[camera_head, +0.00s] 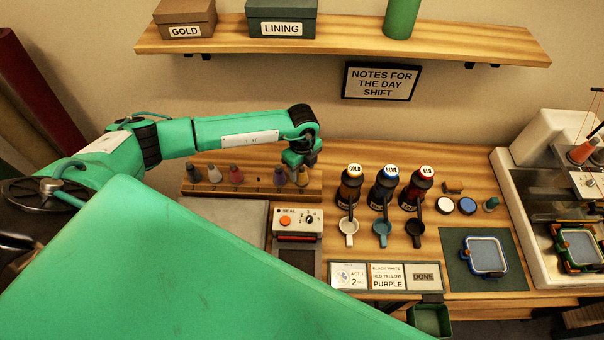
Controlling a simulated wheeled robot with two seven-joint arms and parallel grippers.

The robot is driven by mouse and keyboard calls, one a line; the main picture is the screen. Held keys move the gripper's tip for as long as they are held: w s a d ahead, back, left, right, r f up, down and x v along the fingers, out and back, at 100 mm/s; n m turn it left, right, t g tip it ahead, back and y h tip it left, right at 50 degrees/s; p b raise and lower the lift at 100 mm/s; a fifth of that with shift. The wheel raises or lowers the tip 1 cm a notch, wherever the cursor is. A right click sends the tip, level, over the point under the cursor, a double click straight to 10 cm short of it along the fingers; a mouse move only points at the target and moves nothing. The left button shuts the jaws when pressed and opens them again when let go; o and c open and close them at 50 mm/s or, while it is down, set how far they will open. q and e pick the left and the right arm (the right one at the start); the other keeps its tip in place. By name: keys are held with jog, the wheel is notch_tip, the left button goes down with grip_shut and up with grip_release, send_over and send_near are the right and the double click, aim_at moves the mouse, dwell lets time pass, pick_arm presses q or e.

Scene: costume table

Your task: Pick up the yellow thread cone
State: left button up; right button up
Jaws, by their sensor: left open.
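The yellow thread cone (303,179) appears to be the small yellowish one at the right end of the wooden thread rack (255,194). My left gripper (302,168) points down right over it and covers its upper part. The gripper is open; I cannot tell whether its fingers touch the cone. In the same rack stand a purple cone (280,177), a red cone (237,174), a white cone (214,174) and a dark cone (195,174). An empty-looking place lies between the red and purple cones. My right gripper is not in view.
Three bottles, gold (350,186), blue (385,185) and red (418,187), stand right of the rack. A seal device (298,222) sits in front of it. A shelf (345,42) hangs above. An embroidery machine (540,190) stands at right.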

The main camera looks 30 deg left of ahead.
pick_arm(q)
jog(key=shift+c, duration=0.4)
jog(key=c, duration=1)
jog(key=shift+o, duration=0.2)
jog(key=shift+r, duration=0.1)
